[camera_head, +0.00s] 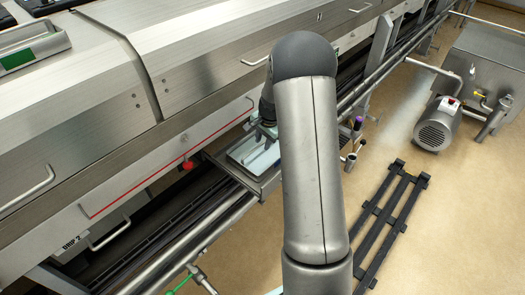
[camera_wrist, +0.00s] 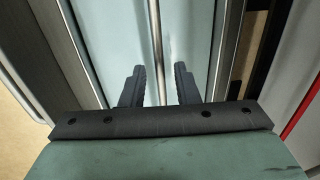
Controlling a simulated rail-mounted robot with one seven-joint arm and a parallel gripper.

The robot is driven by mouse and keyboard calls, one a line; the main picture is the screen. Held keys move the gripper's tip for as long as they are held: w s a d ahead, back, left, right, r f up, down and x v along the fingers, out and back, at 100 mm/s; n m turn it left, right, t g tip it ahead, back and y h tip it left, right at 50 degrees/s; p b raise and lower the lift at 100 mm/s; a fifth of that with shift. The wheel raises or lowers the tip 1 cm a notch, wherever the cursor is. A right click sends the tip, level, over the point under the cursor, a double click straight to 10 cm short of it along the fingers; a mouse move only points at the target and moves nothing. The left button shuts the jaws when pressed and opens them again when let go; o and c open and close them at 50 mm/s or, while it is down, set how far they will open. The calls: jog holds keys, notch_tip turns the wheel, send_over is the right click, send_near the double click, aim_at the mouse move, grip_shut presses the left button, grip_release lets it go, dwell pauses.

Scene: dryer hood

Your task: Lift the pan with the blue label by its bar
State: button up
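A shallow metal pan (camera_head: 250,150) with a pale bluish inside sits on a pulled-out support beside the hood, partly hidden by my arm. In the wrist view the pan (camera_wrist: 110,40) fills the middle, and a thin metal bar (camera_wrist: 156,45) runs lengthwise over it. My gripper (camera_wrist: 160,72) is open, with one black finger on each side of the bar and a gap on both sides. I cannot tell whether the fingertips reach down to the bar's height. In the head view my gripper (camera_head: 264,132) is just above the pan. No blue label shows.
A tray with a green label (camera_head: 17,59) lies on the hood top at far left. A handle marked "DRIP 2" (camera_head: 76,242) is at lower left. A red knob (camera_head: 188,165) is near the pan. A black rack (camera_head: 392,215) and a motor (camera_head: 436,124) stand on the floor at right.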

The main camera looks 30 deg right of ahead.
jog(key=shift+w+a+f, duration=0.1)
jog(key=shift+w+f, duration=0.1)
jog(key=shift+f, duration=0.7)
jog(key=shift+c, duration=0.3)
grip_shut()
jog(key=shift+r, duration=0.1)
